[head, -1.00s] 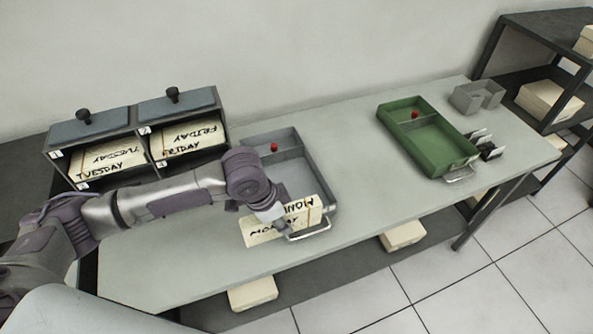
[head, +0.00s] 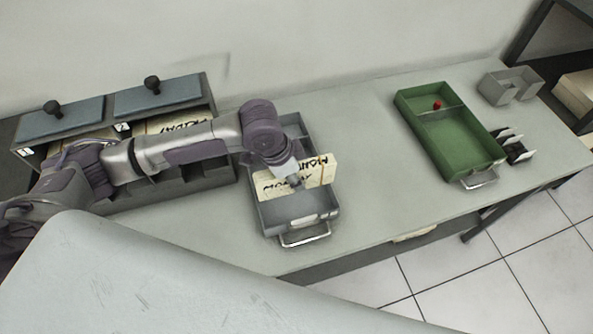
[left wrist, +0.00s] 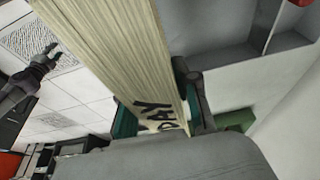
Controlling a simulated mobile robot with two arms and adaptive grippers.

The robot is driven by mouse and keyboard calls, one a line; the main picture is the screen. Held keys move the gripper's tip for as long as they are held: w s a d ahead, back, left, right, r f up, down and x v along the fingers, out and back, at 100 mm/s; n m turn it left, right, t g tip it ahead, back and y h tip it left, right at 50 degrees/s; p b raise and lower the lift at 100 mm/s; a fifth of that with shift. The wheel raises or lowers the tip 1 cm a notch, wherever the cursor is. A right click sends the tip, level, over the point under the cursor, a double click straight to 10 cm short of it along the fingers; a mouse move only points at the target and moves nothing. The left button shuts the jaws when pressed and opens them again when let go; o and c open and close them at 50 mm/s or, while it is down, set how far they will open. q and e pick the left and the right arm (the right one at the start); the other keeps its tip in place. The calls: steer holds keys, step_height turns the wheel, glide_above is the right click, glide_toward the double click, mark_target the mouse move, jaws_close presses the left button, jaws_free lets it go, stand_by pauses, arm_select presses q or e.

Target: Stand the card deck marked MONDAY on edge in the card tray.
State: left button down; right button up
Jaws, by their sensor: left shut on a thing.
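The card deck marked MONDAY (head: 275,184) is cream and stands roughly on edge, lying across the grey tray (head: 308,232). My left gripper (head: 295,181) is shut on the middle of the deck from above. The deck's right end reaches the tray's right wall; I cannot tell whether its lower edge touches the tray floor. In the left wrist view the deck (left wrist: 120,45) runs between the finger pads, with part of its lettering showing. A dark gripper (left wrist: 45,58), apparently my right one, is small at the left of that view, too small to read its jaws.
A green tray (head: 475,165) with a red knob (head: 437,104) stands to the right, with a small grey holder (head: 510,86) and a dark rack (head: 515,150) beside it. A lidded cabinet (head: 160,95) with a FRIDAY deck (head: 185,123) is at the left. The table between the trays is clear.

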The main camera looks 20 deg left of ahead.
mark_target(301, 202)
arm_select(q)
steer(key=shift+s+r, duration=0.1)
steer(key=shift+s, duration=0.1)
steer(key=shift+w+f, duration=0.25)
steer(key=shift+w, duration=0.05)
steer(key=shift+f, duration=0.35)
steer(key=shift+f+b, duration=0.25)
steer(key=shift+b, duration=0.05)
steer(key=shift+f+b, duration=0.55)
steer(key=shift+f, duration=1.1)
arm_select(e)
steer(key=shift+s+d+f, duration=0.1)
steer(key=shift+f, duration=0.35)
steer(key=shift+s+d+f, duration=0.1)
steer(key=shift+f, duration=0.35)
arm_select(q)
steer(key=shift+f, duration=0.15)
steer(key=shift+f+b, duration=0.95)
steer(key=shift+f, duration=1.25)
arm_select(e)
steer(key=shift+a+f, duration=0.15)
steer(key=shift+f, duration=0.75)
